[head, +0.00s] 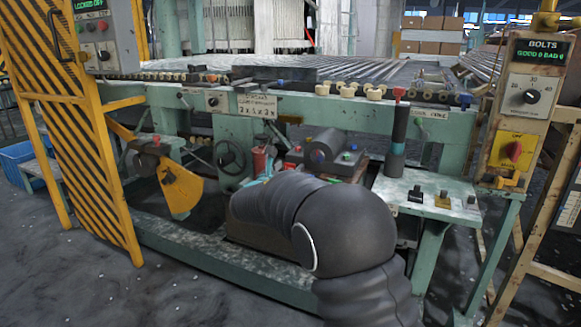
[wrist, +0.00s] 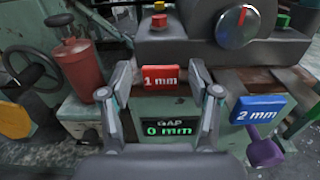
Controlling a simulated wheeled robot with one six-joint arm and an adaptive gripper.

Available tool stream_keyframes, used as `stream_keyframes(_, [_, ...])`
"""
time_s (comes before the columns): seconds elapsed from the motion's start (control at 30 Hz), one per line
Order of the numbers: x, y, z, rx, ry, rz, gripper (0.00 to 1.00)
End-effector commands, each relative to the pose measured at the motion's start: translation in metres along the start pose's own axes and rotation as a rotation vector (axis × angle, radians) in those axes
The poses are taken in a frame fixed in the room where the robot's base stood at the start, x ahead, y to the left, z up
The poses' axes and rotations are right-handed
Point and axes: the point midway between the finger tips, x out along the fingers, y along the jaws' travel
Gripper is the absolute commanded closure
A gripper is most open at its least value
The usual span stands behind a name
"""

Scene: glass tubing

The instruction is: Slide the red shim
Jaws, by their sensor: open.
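The red shim (wrist: 161,78), marked "1 mm", shows in the wrist view above a green display reading "GAP 0 mm". My gripper (wrist: 160,84) is open, with one finger to the left and one to the right of the red shim. Gaps show between the shim and both fingers, though I cannot tell how far its tips are from it in depth. A blue shim (wrist: 258,108), marked "2 mm", lies to the right, outside the fingers. In the head view my dark arm hides most of the gripper and the area around it.
A red cylinder (wrist: 80,68) stands close left of my gripper in the wrist view. A grey motor-like block (wrist: 222,44) with a dial is behind the shims. A purple piece (wrist: 263,150) is below the blue shim. A yellow-black striped panel (head: 75,130) stands at left.

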Motion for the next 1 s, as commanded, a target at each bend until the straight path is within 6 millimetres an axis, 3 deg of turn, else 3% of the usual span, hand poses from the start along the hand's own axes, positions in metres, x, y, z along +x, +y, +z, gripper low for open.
stream_keyframes(0.13, [0.01, -0.001, 0.0, -0.001, 0.0, -0.001, 0.38])
stream_keyframes(0.43, [0.011, -0.001, 0.0, -0.001, 0.0, -0.001, 0.38])
stream_keyframes(0.7, [0.011, -0.001, 0.0, 0.0, 0.0, -0.001, 1.0])
stream_keyframes(0.87, [0.011, -0.001, 0.0, 0.0, 0.0, -0.001, 1.0])
stream_keyframes(1.0, [-0.001, 0.0, -0.001, 0.0, 0.0, 0.001, 1.0])
